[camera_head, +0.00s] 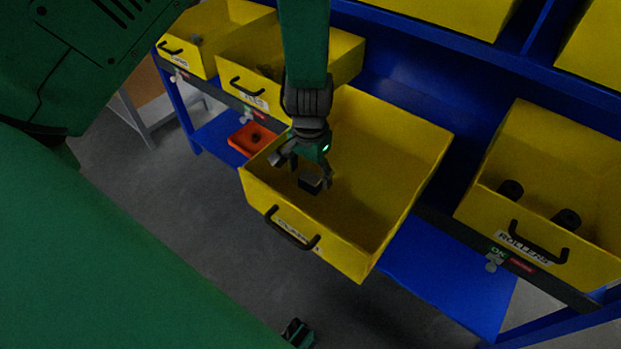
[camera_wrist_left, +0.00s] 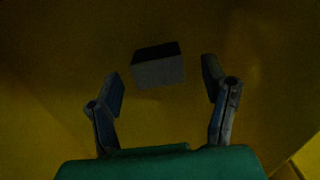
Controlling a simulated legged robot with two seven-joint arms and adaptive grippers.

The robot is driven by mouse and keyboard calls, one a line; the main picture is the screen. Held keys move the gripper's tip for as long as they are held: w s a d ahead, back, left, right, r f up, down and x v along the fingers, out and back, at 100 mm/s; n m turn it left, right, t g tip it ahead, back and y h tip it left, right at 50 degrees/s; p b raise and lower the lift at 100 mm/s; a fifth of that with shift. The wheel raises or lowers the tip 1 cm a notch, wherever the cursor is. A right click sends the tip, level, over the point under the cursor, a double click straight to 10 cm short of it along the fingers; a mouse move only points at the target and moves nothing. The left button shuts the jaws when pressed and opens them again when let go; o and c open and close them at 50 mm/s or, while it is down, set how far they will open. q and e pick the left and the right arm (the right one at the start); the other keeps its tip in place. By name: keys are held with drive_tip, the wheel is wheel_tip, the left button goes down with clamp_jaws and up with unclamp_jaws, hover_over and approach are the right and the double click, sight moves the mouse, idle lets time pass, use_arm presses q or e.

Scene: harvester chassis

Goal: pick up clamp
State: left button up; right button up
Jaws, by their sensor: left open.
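The clamp shows as a small dark block (camera_head: 311,182) inside the pulled-out yellow drawer (camera_head: 405,225). In the left wrist view the block (camera_wrist_left: 158,72) has a grey front face and a dark top. It lies on the yellow drawer floor, beyond the fingertips and roughly centred between them. My left gripper (camera_head: 302,172) reaches down into the drawer from above, just over the block. Its fingers are spread and empty, and they also show apart in the left wrist view (camera_wrist_left: 162,82). I cannot tell whether any finger touches the block.
The drawer walls surround my left gripper, with a black handle (camera_head: 292,229) at the front. A yellow bin with dark rollers (camera_head: 567,220) stands at right. More yellow bins (camera_head: 245,62) stand at upper left. An orange tray (camera_head: 252,138) sits lower, on the blue rack (camera_head: 450,275).

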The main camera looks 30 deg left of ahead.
sight(310, 177)
use_arm(q)
wheel_tip(310, 177, down, 2)
drive_tip(key=shift+f, duration=0.1)
drive_tip(key=shift+r, duration=0.2)
drive_tip(key=shift+d, duration=0.15)
drive_tip(key=c, duration=1.3)
drive_tip(key=shift+o, duration=0.2)
drive_tip(key=shift+r, duration=0.15)
wheel_tip(310, 177, up, 10)
drive_tip(key=p, duration=0.3)
